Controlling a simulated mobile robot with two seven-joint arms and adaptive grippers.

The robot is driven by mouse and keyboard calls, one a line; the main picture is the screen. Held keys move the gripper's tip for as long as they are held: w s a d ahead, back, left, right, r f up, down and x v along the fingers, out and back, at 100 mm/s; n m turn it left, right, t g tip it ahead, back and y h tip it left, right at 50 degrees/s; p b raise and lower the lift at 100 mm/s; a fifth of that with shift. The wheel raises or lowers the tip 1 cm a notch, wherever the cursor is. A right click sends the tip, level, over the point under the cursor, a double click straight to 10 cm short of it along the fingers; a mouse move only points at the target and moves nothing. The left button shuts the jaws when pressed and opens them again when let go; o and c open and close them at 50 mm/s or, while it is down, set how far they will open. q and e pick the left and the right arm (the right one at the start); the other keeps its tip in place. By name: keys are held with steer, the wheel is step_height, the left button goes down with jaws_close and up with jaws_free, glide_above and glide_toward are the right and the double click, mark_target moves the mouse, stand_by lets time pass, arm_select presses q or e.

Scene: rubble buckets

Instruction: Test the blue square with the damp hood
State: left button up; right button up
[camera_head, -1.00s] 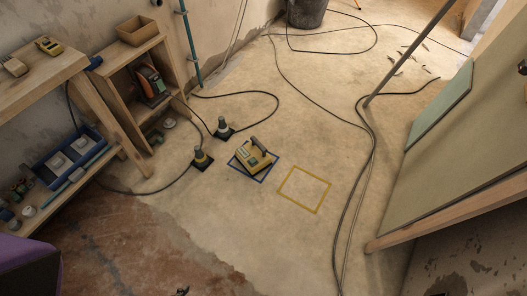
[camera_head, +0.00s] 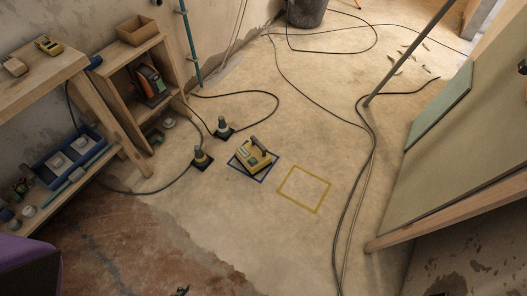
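The blue square (camera_head: 267,174) is a taped or painted outline on the concrete floor, near the middle of the view. A yellow device with a raised handle (camera_head: 252,157), which looks like the damp hood, sits on the floor within the blue outline. It stands a little askew and covers part of the outline's upper side. Its underside is hidden. No gripper shows clearly in the head view. A small dark shape (camera_head: 182,291) at the bottom edge is too little to identify.
An empty yellow square (camera_head: 303,191) lies right of the blue one. Two dark-based cones (camera_head: 201,158) (camera_head: 223,128) stand to the left. Cables (camera_head: 349,205) cross the floor. A wooden bench (camera_head: 62,68) and shelf (camera_head: 160,52) are left, a bucket (camera_head: 306,12) behind, a leaning board (camera_head: 468,150) right.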

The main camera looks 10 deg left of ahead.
arm_select(q)
jaws_close()
steer(key=shift+s, duration=0.15)
stand_by(1.1)
